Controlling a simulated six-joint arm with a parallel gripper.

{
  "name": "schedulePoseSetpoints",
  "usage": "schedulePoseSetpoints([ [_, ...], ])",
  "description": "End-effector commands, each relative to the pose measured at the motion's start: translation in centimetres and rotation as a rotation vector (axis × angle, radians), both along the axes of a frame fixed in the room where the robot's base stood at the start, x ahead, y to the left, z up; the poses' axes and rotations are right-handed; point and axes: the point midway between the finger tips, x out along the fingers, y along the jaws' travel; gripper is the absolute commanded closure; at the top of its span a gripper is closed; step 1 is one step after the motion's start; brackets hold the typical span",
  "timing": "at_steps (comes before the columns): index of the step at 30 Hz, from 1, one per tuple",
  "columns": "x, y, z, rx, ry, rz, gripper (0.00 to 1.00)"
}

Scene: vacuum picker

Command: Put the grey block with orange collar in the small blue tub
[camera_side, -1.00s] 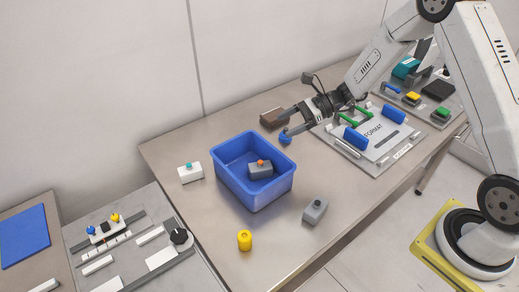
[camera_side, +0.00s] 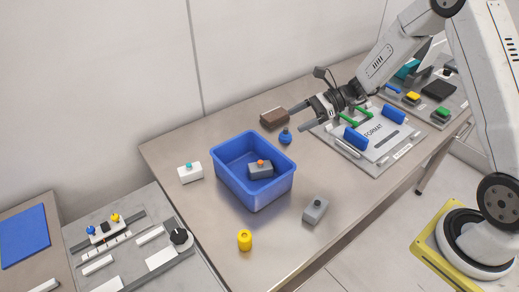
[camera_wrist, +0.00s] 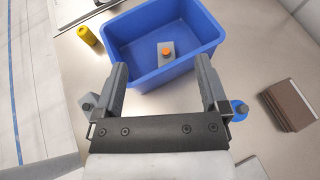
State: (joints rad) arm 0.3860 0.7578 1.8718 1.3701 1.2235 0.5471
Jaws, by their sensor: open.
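The grey block with orange collar (camera_side: 261,169) lies inside the small blue tub (camera_side: 253,192), on its floor. In the wrist view the grey block (camera_wrist: 167,52) with its orange top and the blue tub (camera_wrist: 203,43) show ahead of the fingers. My gripper (camera_side: 299,116) is open and empty, above the table to the right of and behind the tub, apart from the block. In the wrist view my gripper (camera_wrist: 160,78) shows both fingers spread wide with nothing between them.
A blue knobbed piece (camera_side: 286,137) and a brown block (camera_side: 273,118) stand near my gripper. A white block (camera_side: 190,172), a yellow cylinder (camera_side: 244,240) and a plain grey block (camera_side: 315,210) surround the tub. A panel with green handles (camera_side: 372,133) lies at right.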

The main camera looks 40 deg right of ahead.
Motion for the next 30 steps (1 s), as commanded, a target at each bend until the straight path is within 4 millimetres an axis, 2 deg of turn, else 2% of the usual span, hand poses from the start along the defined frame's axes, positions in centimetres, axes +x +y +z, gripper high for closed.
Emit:
schedulePoseSetpoints([
  [7, -2.1, 1.4, -0.1, -0.126, -0.020, 0.114, 0.06],
  [11, -4.8, 2.5, -0.3, -0.277, -0.056, 0.255, 0.06],
  [15, -8.3, 3.1, -0.6, -0.482, -0.128, 0.460, 0.06],
  [24, -14.4, 2.3, -0.4, -0.904, -0.385, 0.946, 0.06],
  [30, -16.7, 1.4, 0.5, -1.145, -0.622, 1.272, 0.06],
])
